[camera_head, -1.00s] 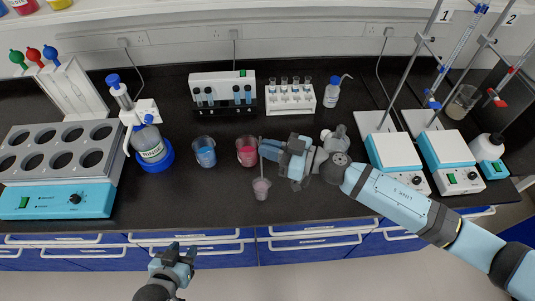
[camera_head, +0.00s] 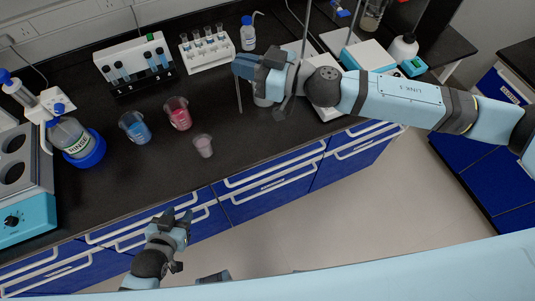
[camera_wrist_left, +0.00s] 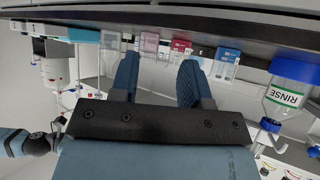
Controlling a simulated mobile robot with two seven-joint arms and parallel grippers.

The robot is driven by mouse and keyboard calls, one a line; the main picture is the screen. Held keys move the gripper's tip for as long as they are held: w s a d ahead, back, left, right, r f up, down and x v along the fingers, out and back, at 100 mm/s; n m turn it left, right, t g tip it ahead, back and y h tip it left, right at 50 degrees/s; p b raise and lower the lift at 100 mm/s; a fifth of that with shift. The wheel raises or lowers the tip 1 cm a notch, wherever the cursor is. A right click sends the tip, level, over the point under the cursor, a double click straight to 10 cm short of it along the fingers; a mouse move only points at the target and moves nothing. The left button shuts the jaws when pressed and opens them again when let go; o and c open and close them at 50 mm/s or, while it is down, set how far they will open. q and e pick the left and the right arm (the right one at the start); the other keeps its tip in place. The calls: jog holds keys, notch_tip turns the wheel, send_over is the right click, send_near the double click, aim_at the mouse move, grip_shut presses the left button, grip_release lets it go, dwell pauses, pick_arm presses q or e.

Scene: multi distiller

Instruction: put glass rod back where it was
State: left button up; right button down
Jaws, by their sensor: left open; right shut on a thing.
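My right gripper (camera_head: 246,66) is shut on the glass rod (camera_head: 239,97). The thin rod hangs about upright below its fingers, over the black bench. It is apart from the small cup of pale pink liquid (camera_head: 203,147), up and to the right of it in the head view. A clear glass vessel (camera_head: 263,100) stands just right of the rod, partly hidden under my right gripper; I cannot tell if they touch. My left gripper (camera_head: 181,217) is open and empty in front of the bench's front edge. Its spread fingers also show in the left wrist view (camera_wrist_left: 159,75).
Blue (camera_head: 135,127) and red (camera_head: 178,114) beakers stand left of the rod. Behind are two tube racks (camera_head: 135,65) (camera_head: 207,52) and a small bottle (camera_head: 248,36). A rinse bottle (camera_head: 72,138) is far left. Bench in front of the cup is clear.

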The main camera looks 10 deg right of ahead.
notch_tip(320, 180, down, 20)
jog(key=b, duration=0.6)
jog(key=shift+d+t, duration=0.3)
jog(key=shift+d, duration=0.05)
jog(key=shift+f+h, duration=0.1)
jog(key=shift+h, duration=0.2)
jog(key=c, duration=1.3)
grip_release()
